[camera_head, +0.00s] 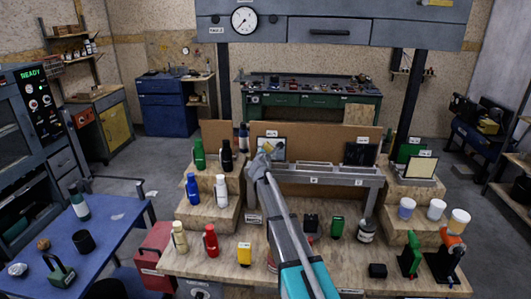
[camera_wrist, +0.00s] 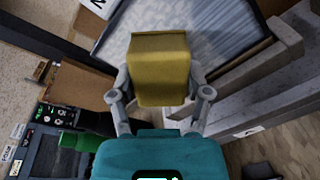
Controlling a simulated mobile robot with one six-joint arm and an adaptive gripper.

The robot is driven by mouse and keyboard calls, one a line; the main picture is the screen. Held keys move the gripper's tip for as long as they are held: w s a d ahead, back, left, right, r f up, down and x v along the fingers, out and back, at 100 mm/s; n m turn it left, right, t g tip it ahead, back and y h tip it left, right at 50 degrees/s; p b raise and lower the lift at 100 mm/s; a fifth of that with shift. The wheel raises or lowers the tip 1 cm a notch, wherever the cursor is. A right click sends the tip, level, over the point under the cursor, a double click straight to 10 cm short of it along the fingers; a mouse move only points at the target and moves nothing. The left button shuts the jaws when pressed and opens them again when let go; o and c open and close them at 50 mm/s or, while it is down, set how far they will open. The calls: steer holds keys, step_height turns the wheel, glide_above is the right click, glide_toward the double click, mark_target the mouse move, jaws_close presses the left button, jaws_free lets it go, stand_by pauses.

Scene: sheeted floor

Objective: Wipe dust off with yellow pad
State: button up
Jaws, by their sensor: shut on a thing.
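A yellow pad (camera_wrist: 158,70) is clamped between the two grey fingers of my gripper (camera_wrist: 160,98) in the wrist view. Just beyond the pad is a framed panel (camera_wrist: 225,30) with a pale, streaked grey surface. The same panel (camera_head: 277,146) stands upright in the head view, partly hidden by my gripper. I cannot tell whether the pad touches the panel.
A grey rack (camera_head: 330,172) runs right of my gripper, with a dark framed panel (camera_head: 361,154) at its right end. A brown board (camera_head: 317,136) stands behind. Bottles (camera_head: 192,189) stand on wooden steps at left; cups (camera_head: 436,209) stand at right. Several small items line the front bench.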

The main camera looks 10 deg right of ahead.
mark_target(258, 144)
steer(key=shift+w+a, duration=0.35)
steer(key=shift+a, duration=0.55)
steer(key=shift+w+a, duration=0.3)
steer(key=shift+a, duration=0.6)
steer(key=shift+r, duration=0.1)
steer(key=shift+w+r+p, duration=0.1)
steer(key=shift+r+p, duration=0.85)
steer(key=shift+p, duration=0.05)
steer(key=shift+d, duration=0.2)
steer(key=shift+s+d, duration=0.3)
steer(key=shift+d, duration=0.6)
steer(key=shift+s+d, duration=0.3)
steer(key=shift+d, duration=0.55)
steer(key=shift+d, duration=0.15)
steer(key=shift+s+d, duration=0.35)
steer(key=shift+d, duration=0.55)
steer(key=shift+s+d, duration=0.35)
steer(key=shift+d, duration=0.5)
